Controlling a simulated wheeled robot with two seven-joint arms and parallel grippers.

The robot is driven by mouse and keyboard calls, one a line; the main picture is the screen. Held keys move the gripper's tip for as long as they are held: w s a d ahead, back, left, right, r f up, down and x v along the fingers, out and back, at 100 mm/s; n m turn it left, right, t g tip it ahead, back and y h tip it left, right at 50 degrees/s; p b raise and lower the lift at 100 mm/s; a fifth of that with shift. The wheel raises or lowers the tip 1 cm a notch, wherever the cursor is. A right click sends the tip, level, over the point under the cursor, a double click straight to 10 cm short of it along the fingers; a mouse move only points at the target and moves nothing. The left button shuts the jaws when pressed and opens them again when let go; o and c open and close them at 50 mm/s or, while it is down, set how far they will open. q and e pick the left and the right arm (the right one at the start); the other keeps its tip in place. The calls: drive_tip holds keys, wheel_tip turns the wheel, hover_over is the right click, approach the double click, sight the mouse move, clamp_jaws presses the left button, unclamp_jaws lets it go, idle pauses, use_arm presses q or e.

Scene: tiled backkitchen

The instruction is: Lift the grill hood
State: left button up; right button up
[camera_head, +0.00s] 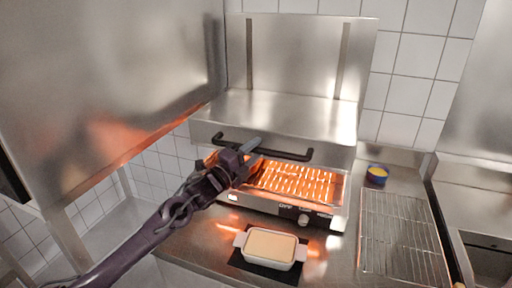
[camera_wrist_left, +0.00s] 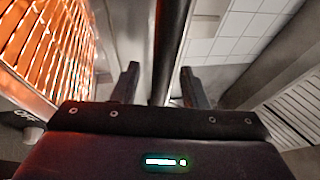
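The grill hood (camera_head: 285,108) is a brushed steel box over the grill, with a black bar handle (camera_head: 283,153) along its front. Under its front edge the orange glowing grate (camera_head: 298,181) shows. My left gripper (camera_head: 248,149) is at the left-middle part of the handle and hides some of it. In the left wrist view the dark handle bar (camera_wrist_left: 171,45) runs between the two fingers of my left gripper (camera_wrist_left: 158,87). The fingers stand apart with gaps beside the bar, so the gripper is open around it. My right gripper is not in view.
A white dish (camera_head: 270,248) with pale contents sits on a dark mat before the grill. A wire rack (camera_head: 401,235) and a small blue and yellow bowl (camera_head: 377,175) are on the right counter. A large steel panel (camera_head: 110,75) hangs at the upper left.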

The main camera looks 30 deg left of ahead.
use_arm(q)
drive_tip(key=shift+w+r, duration=0.15)
drive_tip(key=shift+w, duration=0.15)
drive_tip(key=shift+w+d, duration=0.1)
drive_tip(key=c, duration=0.5)
clamp_jaws()
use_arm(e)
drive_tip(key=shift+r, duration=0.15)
